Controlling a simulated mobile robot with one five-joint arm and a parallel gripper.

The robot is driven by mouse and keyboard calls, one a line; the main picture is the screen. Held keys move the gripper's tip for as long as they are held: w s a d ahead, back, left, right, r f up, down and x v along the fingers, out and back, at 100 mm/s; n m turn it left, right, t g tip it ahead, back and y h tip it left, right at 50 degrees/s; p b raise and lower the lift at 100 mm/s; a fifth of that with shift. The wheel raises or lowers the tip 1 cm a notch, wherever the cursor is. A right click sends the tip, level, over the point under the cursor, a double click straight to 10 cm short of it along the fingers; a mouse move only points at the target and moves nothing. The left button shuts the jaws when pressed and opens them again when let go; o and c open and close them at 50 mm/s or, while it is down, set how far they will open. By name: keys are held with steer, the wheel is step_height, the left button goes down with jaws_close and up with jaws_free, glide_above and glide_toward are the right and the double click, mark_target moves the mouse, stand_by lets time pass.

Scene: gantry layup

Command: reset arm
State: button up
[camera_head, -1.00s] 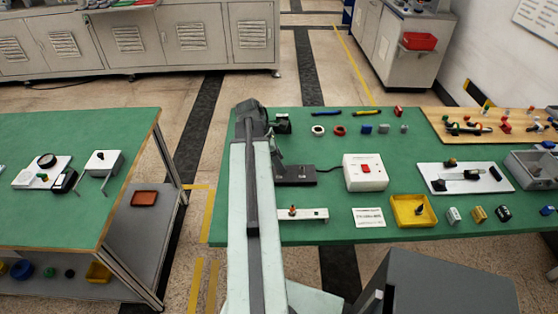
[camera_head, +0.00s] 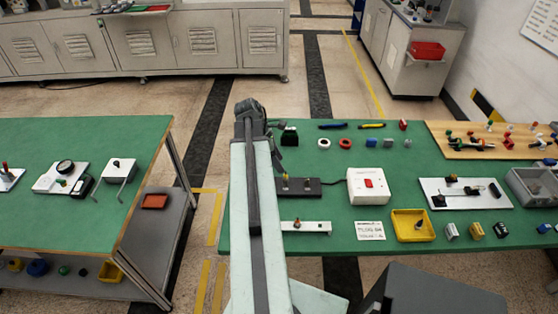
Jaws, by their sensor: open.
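My arm rises from the bottom of the view over the left end of the right green bench (camera_head: 340,240). Its dark elbow joint is at the top, and the forearm drops behind it. My gripper (camera_head: 276,146) shows only as a dark part just right of the arm, open; its fingertips are mostly hidden behind my own arm. I see nothing held in it.
A white box with a red switch (camera_head: 367,186), a white bracket (camera_head: 306,227), a yellow tray (camera_head: 413,225) and a wooden board (camera_head: 460,148) occupy the right bench. Another green bench (camera_head: 90,215) stands at left across a floor aisle. Grey cabinets (camera_head: 150,45) line the back.

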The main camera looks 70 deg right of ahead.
stand_by(0.3)
steer(key=w+a+n+t+h, duration=0.1)
steer(key=w+a+n, duration=0.2)
steer(key=w+a, duration=0.85)
steer(key=w+a+n+t, duration=0.1)
steer(key=w+a+n, duration=0.2)
steer(key=w+a, duration=0.85)
steer(key=w+a+m+y, duration=0.1)
steer(key=w+a+m, duration=0.2)
steer(key=a, duration=0.7)
steer(key=w+a+f+m+t+y, duration=0.1)
steer(key=w+a+m, duration=0.2)
steer(key=a, duration=0.8)
steer(key=w+a+m+t+y, duration=0.1)
steer(key=w+a+m, duration=0.2)
steer(key=a, duration=0.8)
steer(key=shift+w+f+m, duration=0.2)
steer(key=shift+f+m, duration=0.2)
steer(key=shift+m, duration=0.8)
steer(key=shift+c, duration=1.4)
